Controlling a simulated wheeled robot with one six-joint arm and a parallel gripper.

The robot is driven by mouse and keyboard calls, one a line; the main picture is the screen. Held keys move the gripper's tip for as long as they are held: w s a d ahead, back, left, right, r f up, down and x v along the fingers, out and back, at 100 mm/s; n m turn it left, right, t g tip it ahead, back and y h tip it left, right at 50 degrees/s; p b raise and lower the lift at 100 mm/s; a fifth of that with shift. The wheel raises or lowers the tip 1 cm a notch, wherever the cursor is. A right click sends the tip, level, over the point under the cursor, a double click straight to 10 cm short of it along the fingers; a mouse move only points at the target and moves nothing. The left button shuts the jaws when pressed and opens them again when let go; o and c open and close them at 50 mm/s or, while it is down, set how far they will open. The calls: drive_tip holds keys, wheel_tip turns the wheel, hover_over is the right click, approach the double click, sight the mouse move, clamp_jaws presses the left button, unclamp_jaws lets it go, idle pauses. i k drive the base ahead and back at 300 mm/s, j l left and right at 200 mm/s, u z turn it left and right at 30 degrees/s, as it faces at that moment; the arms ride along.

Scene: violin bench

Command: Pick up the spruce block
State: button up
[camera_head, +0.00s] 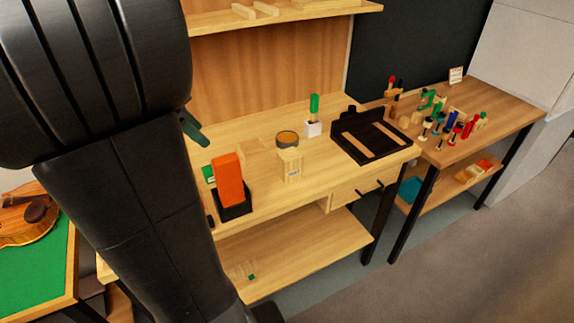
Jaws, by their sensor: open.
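My arm fills the left side of the view and hides part of the bench. My gripper's fingertips cannot be made out in this view.
A round tin (287,138) stands just behind the block. An orange block in a black holder (235,207) is to its left. A white pot with a green handle (313,122) and a black tray (351,150) are to its right. Bare bench lies right of the block.

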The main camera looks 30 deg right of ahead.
sight(289, 160)
drive_tip(key=k+l+u, duration=0.15)
drive_tip(key=l, duration=0.25)
drive_tip(key=k+l+u, duration=0.15)
drive_tip(key=l, duration=0.3)
drive_tip(key=k+l+u, duration=0.15)
drive_tip(key=l, duration=0.25)
drive_tip(key=k+l+u, duration=0.15)
drive_tip(key=l, duration=0.25)
drive_tip(key=i, duration=0.05)
